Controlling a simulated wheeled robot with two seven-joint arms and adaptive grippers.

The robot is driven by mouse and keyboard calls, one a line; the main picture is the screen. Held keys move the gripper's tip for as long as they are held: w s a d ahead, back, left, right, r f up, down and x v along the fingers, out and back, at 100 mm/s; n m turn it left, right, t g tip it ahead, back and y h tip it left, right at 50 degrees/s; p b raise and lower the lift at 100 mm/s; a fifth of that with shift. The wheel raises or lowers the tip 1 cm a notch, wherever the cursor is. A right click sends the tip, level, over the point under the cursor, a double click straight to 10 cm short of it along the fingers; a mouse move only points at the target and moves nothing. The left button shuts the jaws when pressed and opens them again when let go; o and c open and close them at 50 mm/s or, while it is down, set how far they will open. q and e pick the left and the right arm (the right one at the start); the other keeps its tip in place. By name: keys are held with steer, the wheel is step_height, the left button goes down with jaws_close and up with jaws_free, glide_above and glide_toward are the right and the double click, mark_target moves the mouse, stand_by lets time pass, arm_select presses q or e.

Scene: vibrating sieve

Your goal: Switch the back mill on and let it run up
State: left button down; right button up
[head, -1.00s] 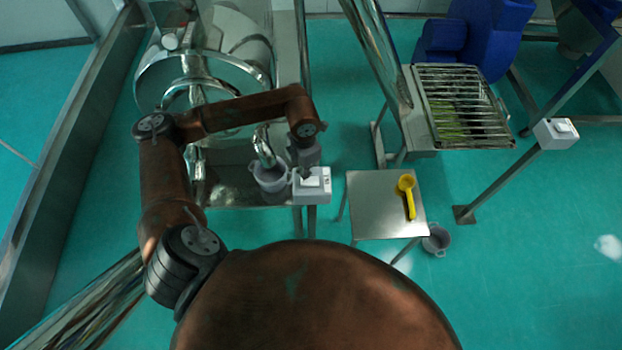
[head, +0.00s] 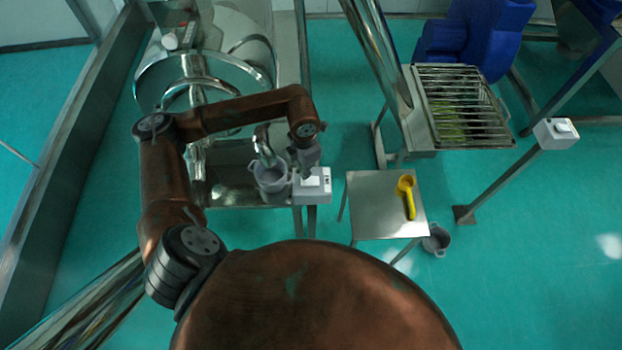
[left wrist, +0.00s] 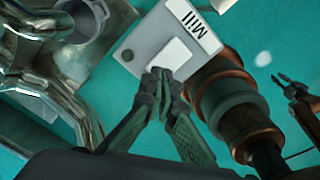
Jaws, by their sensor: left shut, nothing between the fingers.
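The switch box (head: 313,187) is light grey with a white rocker, on a steel stand beside the mill. In the left wrist view the box (left wrist: 152,32) bears a "Mill" label, a white rocker (left wrist: 168,60) and a dark green round lamp (left wrist: 127,55). My left gripper (head: 306,176) is over the box. In the left wrist view its closed fingertips (left wrist: 160,76) are at the rocker's edge; I cannot tell if they press it. The big steel mill (head: 200,75) stands behind to the left. My right gripper (left wrist: 282,80) shows small in the left wrist view, its jaw state unclear.
A grey bucket (head: 270,176) hangs under the spout left of the box. A small steel table (head: 372,215) holds a yellow scoop (head: 407,196). Another switch box (head: 556,133) is on a post at right. A grey cup (head: 437,240) is on the floor.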

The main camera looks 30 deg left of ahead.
arm_select(q)
steer(key=shift+f+b, duration=0.3)
steer(key=shift+f, duration=0.1)
steer(key=shift+f+b, duration=0.65)
steer(key=shift+f, duration=0.2)
stand_by(0.4)
steer(key=shift+r, duration=0.1)
steer(key=shift+r+p, duration=0.75)
steer(key=shift+r, duration=0.75)
steer(key=shift+r+p, duration=0.9)
steer(key=shift+r, duration=1.1)
